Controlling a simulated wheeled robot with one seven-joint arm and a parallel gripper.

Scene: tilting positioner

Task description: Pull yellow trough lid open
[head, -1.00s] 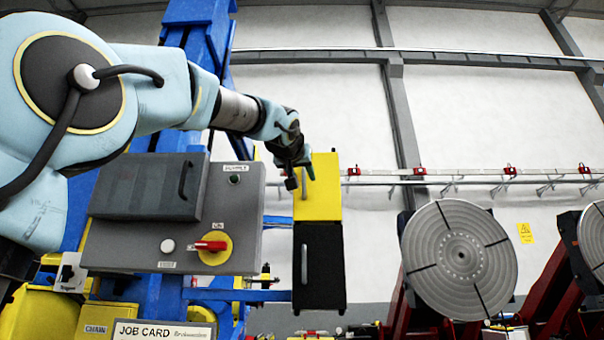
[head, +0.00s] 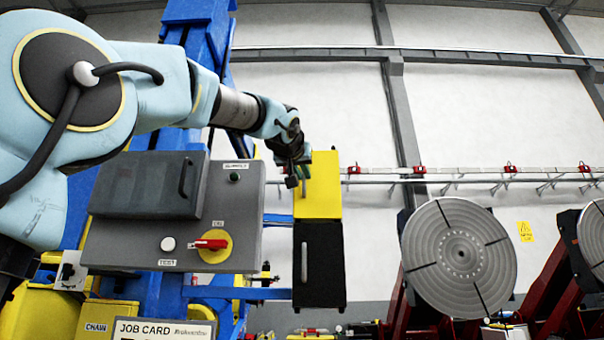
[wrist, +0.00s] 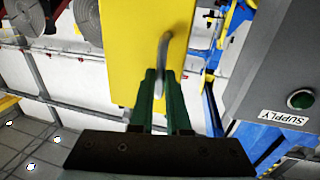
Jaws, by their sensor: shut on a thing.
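The yellow trough lid (head: 318,200) is an upright yellow panel in the middle of the head view, above a black box front. It fills the upper middle of the wrist view (wrist: 135,45). A grey bar handle (wrist: 162,55) stands out from it. My gripper (wrist: 163,80) has green fingers, one on each side of the handle's end, and is shut on it. In the head view my gripper (head: 297,178) is at the lid's left side and partly covers the handle. I cannot tell whether the lid stands away from its frame.
A black door (head: 319,265) with its own grey handle is below the lid. A grey control box (head: 175,235) with a red switch stands to the left, close to my arm. A round slotted disc (head: 459,258) stands to the right, with clear space between.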

